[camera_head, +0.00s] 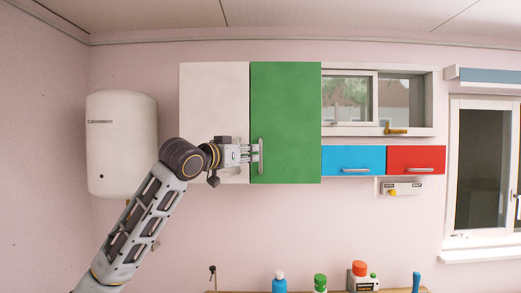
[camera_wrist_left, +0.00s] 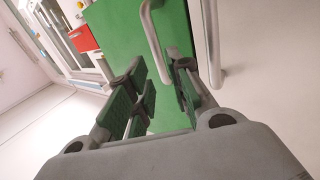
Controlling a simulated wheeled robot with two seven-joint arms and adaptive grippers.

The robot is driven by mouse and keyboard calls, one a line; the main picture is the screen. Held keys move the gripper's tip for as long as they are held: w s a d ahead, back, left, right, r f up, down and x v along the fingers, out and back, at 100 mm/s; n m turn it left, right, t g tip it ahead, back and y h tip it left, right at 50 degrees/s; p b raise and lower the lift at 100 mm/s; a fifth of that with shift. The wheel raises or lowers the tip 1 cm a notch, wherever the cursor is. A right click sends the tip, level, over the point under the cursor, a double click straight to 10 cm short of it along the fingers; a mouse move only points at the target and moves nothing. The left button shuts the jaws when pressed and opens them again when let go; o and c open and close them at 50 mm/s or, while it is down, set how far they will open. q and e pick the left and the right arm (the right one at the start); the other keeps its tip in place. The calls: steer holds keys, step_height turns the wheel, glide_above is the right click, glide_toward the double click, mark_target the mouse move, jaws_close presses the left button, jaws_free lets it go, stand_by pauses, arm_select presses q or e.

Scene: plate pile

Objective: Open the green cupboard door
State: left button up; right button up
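The green cupboard door (camera_head: 290,110) is shut in the head view, with a grey vertical bar handle (camera_head: 261,157) near its lower left edge. My left gripper (camera_head: 254,153) is at this handle, coming from the left. In the left wrist view the green door (camera_wrist_left: 118,30) fills the middle. Its handle (camera_wrist_left: 154,42) runs down toward the space between the fingertips of my left gripper (camera_wrist_left: 163,76). The fingers are apart, with a gap between their pads. I cannot tell whether they touch the handle. My right gripper is not in view.
A white cupboard door (camera_head: 212,95) adjoins on the left; a second grey bar (camera_wrist_left: 211,40) stands beside the right finger in the wrist view. Blue (camera_head: 350,158) and red (camera_head: 415,157) drawers are to the right. A white boiler (camera_head: 121,145) hangs left. Bottles stand below.

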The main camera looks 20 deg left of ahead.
mark_target(260, 171)
arm_select(q)
steer(key=shift+p+x, duration=1)
steer(key=shift+x, duration=2.3)
steer(key=shift+c, duration=0.3)
jaws_close()
